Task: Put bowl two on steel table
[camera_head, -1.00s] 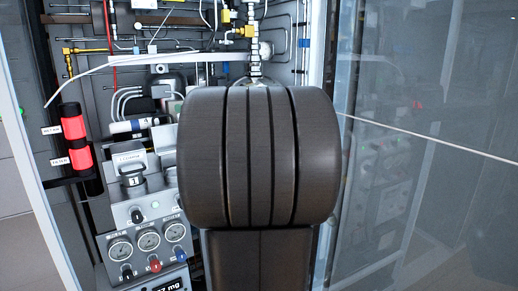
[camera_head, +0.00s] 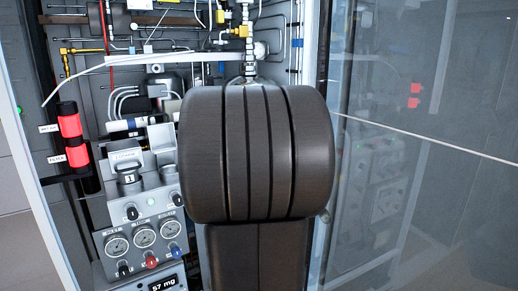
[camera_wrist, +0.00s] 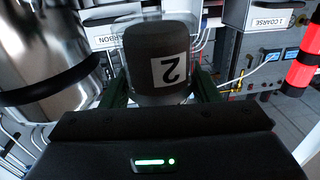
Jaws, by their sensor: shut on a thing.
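Bowl two (camera_wrist: 163,62) shows in the wrist view as a clear vessel with dark contents or a dark body, bearing a white label with an upside-down "2". My gripper (camera_wrist: 162,85) has its two dark green fingers on either side of it and is shut on it. The bowl looks upright relative to the gripper. In the head view my own arm fills the middle and hides the gripper and bowl. I cannot make out the steel table in either view.
A panel with gauges (camera_head: 144,238) and a "57 mg" display (camera_head: 163,284) stands left of my arm. A red and black cylinder (camera_head: 71,140) is at the left. A glass pane (camera_head: 430,150) is at the right. A shiny steel vessel (camera_wrist: 45,45) is close left of the bowl.

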